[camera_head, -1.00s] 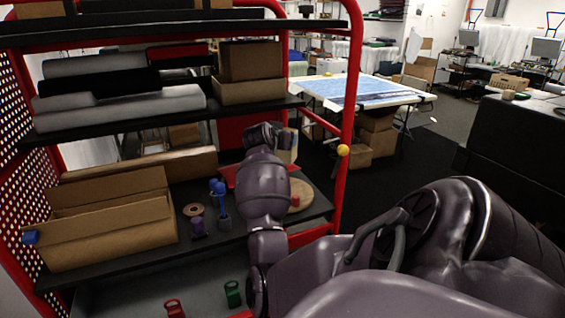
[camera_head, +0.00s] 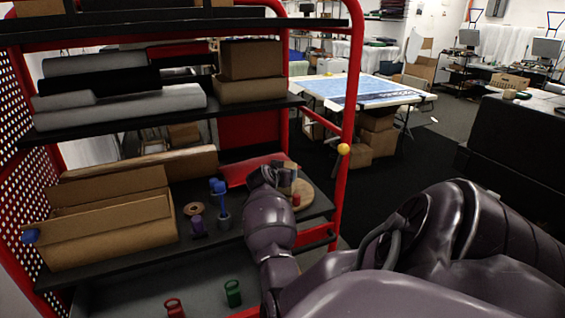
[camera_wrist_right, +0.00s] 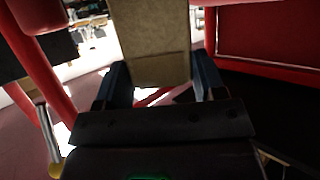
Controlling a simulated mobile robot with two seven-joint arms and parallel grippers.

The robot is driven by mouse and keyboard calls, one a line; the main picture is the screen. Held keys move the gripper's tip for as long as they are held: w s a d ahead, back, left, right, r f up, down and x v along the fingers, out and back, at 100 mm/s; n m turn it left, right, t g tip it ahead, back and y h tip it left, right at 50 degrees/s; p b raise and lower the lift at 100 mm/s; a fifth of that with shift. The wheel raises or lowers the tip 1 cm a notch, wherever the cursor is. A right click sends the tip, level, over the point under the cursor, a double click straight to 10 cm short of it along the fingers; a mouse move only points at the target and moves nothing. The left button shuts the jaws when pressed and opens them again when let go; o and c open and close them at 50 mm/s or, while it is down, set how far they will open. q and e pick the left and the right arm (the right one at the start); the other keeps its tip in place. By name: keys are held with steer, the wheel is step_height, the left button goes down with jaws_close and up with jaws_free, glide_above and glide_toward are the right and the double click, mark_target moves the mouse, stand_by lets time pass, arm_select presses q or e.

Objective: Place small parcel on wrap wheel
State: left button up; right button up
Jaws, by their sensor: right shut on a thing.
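The small tan-grey parcel (camera_wrist_right: 155,42) is held between the two dark fingers of my right gripper (camera_wrist_right: 160,80) in the wrist view. In the head view the parcel (camera_head: 289,173) is partly hidden by my right gripper (camera_head: 275,170). The wrap wheel (camera_head: 305,195) looks like a round, light-wood disc at the right end of the middle shelf. The parcel is over or at the wheel's back left part. I cannot tell whether they touch. My left gripper is not in view.
A small red item (camera_head: 296,199) is on or beside the wheel's front. A red sheet or tray (camera_head: 235,174) lies behind. A blue-handled tool in a holder (camera_head: 222,218), a purple tape holder (camera_head: 198,227) and an open cardboard box (camera_head: 110,232) stand left. A red post (camera_head: 350,110) bounds the shelf's right.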

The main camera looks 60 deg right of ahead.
steer(key=shift+r, duration=0.1)
steer(key=shift+f, duration=0.2)
steer(key=o, duration=1.1)
steer(key=shift+c, duration=0.2)
